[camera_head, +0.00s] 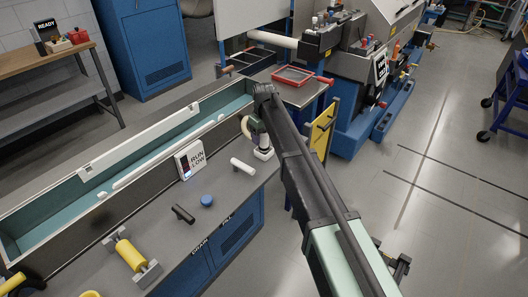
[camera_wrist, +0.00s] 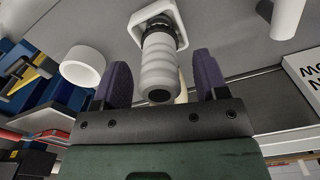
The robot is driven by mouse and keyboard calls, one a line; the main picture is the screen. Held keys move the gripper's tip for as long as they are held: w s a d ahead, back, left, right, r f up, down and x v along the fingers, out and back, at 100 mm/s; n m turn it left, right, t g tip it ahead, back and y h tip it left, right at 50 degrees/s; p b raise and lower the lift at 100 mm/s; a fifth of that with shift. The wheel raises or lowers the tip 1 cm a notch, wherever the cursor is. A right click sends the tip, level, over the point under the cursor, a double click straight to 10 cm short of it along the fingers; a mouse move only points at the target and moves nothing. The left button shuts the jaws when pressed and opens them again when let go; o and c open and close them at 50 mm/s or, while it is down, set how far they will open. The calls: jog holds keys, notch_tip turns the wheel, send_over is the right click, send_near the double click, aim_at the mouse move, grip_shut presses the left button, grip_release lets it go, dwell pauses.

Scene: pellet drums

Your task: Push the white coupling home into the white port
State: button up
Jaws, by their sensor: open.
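The ribbed white coupling (camera_wrist: 160,62) shows in the wrist view, its dark-holed end towards the camera. Its far end meets a dark ring at the white port (camera_wrist: 169,16), which has a squarish white flange. I cannot tell how deep the coupling sits. My gripper (camera_wrist: 162,64) is open, with one purple finger on each side of the coupling and a visible gap on both sides. In the head view the white port (camera_head: 263,154) stands on the grey bench top below the end of my arm, and my gripper is mostly hidden there.
On the bench lie a white cylinder (camera_head: 242,166), a blue cap (camera_head: 207,201), a black handle (camera_head: 183,214) and a yellow cylinder (camera_head: 130,254). A short white cylinder (camera_wrist: 82,66) is left of my gripper.

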notch_tip(320, 180, down, 2)
jog(key=shift+r, duration=0.3)
jog(key=c, duration=1.1)
notch_tip(320, 180, up, 20)
jog(key=p, duration=2)
